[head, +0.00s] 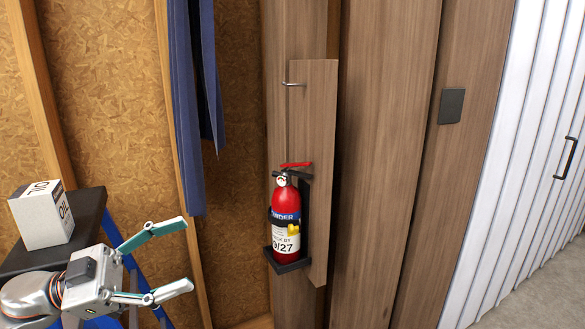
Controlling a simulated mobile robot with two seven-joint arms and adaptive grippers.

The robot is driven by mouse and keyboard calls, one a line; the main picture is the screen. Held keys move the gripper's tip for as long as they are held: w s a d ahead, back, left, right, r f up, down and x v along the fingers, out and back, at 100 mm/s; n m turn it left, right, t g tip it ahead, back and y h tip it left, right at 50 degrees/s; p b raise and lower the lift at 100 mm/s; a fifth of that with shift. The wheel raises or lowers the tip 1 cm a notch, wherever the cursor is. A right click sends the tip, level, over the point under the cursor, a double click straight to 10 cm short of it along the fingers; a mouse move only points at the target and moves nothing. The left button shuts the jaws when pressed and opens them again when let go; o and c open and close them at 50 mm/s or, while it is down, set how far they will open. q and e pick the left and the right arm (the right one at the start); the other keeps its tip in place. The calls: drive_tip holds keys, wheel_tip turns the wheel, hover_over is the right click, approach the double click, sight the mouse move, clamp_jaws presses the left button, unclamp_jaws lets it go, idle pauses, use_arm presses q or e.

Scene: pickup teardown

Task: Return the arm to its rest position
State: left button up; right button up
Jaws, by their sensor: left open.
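My left gripper (188,255) is in the lower left of the head view, with its two fingers spread apart and pointing right. Nothing is between the fingers. Its arm comes in from the lower left corner. The fingertips are left of a red fire extinguisher and apart from it. My right gripper is not in view.
The red fire extinguisher (285,206) stands in a black bracket on a wooden board (318,120). A white oil box (41,216) sits on a dark-topped blue stand (88,213) beside my left arm. Blue cloth (185,110) hangs above the gripper. A white slatted door (520,150) is at right.

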use_arm(q)
drive_tip(key=w+a+f+n+t+y, duration=0.2)
drive_tip(key=f+n+t+y, duration=0.45)
drive_tip(key=f, duration=0.65)
drive_tip(key=w+a+f+n+t+y, duration=0.1)
drive_tip(key=w+f+n+t+y, duration=0.1)
drive_tip(key=f+n+t+y, duration=0.8)
drive_tip(key=s+f+g, duration=0.4)
drive_tip(key=f, duration=0.5)
drive_tip(key=s+f+g, duration=0.3)
drive_tip(key=f, duration=0.6)
drive_tip(key=shift+s+d+g, duration=0.15)
drive_tip(key=shift+s+g, duration=0.2)
drive_tip(key=shift+s, duration=0.05)
drive_tip(key=s+f+g, duration=0.1)
drive_tip(key=s+f, duration=0.2)
drive_tip(key=s+d+f+g+y, duration=0.1)
drive_tip(key=s+f, duration=0.2)
drive_tip(key=s+d+f+g, duration=0.1)
drive_tip(key=s+f, duration=0.1)
drive_tip(key=f, duration=0.1)
drive_tip(key=shift+s+d+m, duration=0.25)
drive_tip(key=shift+s+m, duration=0.1)
drive_tip(key=shift+s, duration=0.05)
drive_tip(key=shift+c, duration=0.4)
